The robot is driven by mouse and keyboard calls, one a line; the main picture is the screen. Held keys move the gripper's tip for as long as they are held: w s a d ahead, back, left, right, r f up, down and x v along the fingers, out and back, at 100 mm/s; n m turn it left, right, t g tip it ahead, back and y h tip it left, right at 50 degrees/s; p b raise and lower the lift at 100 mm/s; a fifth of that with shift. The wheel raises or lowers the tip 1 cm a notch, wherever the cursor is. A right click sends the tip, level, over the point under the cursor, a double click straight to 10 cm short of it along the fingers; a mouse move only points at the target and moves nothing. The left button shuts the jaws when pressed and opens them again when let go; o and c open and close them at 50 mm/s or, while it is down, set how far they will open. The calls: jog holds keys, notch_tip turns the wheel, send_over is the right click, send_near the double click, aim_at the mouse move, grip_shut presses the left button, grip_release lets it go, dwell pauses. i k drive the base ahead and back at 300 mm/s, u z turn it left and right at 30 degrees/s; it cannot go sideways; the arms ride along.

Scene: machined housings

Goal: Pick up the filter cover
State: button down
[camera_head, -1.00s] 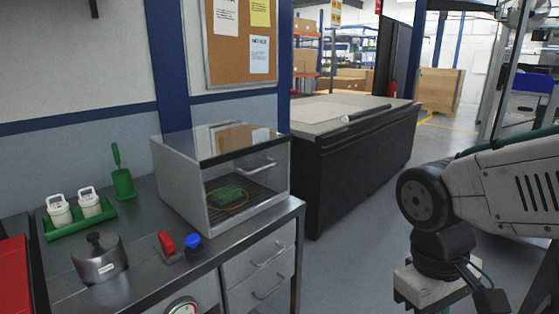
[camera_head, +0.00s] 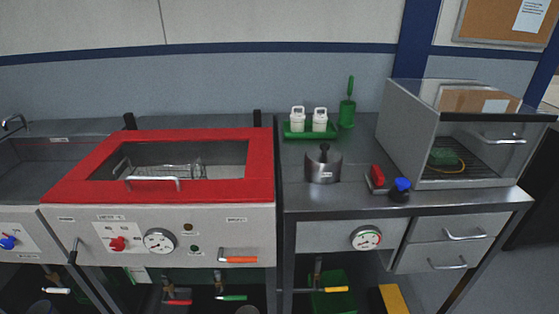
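A grey metal, drum-shaped cover (camera_head: 323,168) with a dark knob on top and a small label on its side stands on the steel counter (camera_head: 300,198). It looks like the filter cover, though I cannot read the label. It stands upright, in front of a green tray (camera_head: 296,136) and right of the red-framed lid. Nothing touches its knob. My gripper is not in view.
A red-framed windowed lid (camera_head: 88,172) is left of the cover. The green tray holds two white handled containers. A green brush (camera_head: 347,112), red handle (camera_head: 377,177), blue knob (camera_head: 403,184) and clear-fronted case (camera_head: 410,125) are to the right.

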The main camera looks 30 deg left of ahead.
aim_at(323, 163)
jog(key=u, duration=1)
jog(key=k, duration=0.6)
jog(key=u, duration=0.7)
jog(key=i, duration=0.55)
jog(key=u, duration=0.7)
jog(key=i, duration=0.75)
jog(key=z, duration=0.65)
jog(key=i, duration=0.5)
jog(key=z, duration=0.55)
